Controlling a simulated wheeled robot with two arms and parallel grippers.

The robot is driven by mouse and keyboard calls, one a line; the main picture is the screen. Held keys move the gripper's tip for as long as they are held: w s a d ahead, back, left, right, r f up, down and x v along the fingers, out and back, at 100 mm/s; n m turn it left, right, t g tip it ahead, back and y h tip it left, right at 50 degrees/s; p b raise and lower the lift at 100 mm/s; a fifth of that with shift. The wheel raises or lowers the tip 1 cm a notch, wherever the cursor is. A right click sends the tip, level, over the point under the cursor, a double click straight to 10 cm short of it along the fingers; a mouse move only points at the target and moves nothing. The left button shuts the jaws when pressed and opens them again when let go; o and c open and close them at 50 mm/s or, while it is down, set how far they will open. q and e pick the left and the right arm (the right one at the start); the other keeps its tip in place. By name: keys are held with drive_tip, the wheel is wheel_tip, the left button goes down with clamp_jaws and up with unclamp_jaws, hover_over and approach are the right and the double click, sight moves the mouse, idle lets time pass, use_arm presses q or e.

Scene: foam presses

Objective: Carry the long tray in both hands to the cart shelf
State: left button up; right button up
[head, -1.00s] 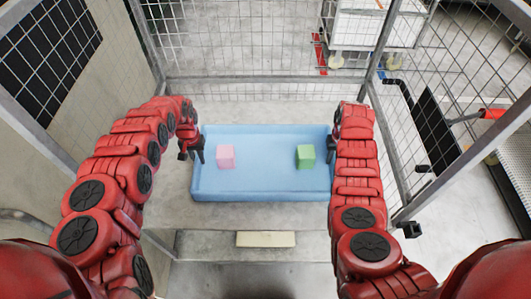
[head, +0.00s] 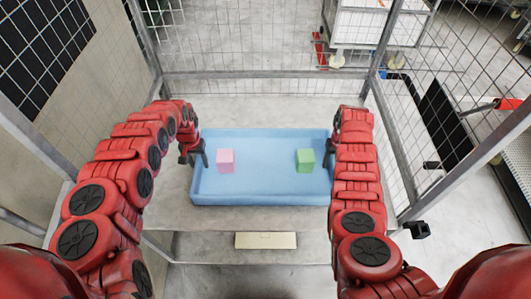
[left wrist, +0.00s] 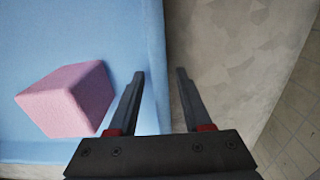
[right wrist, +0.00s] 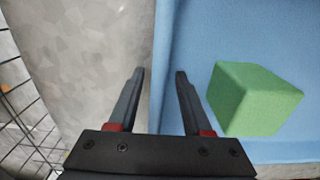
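The long light-blue tray (head: 265,198) lies level on a grey shelf in the head view. It carries a pink cube (head: 225,160) on its left and a green cube (head: 305,160) on its right. My left gripper (head: 200,158) is at the tray's left end; in the left wrist view its fingers (left wrist: 160,75) straddle the end wall with gaps beside it. My right gripper (right wrist: 160,75) straddles the right end wall in the same way, with its fingers apart. In the head view the right fingers are mostly hidden by my arm.
Wire mesh panels and grey posts (head: 375,70) enclose the shelf (head: 265,218) at the back and sides. A white cart (head: 370,25) stands beyond the back mesh at upper right. A cream block (head: 265,240) lies below the shelf's front edge. Open floor shows at right.

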use_arm(q)
drive_tip(key=shift+r, duration=0.15)
drive_tip(key=shift+w+r, duration=0.1)
drive_tip(key=shift+r, duration=0.2)
wheel_tip(320, 180, up, 10)
drive_tip(key=shift+f, duration=0.2)
use_arm(e)
drive_tip(key=shift+d, duration=0.1)
drive_tip(key=shift+r, duration=0.1)
use_arm(q)
drive_tip(key=shift+r, duration=0.75)
use_arm(e)
wheel_tip(320, 180, up, 12)
use_arm(q)
drive_tip(key=shift+s, duration=0.2)
use_arm(e)
drive_tip(key=shift+s, duration=0.1)
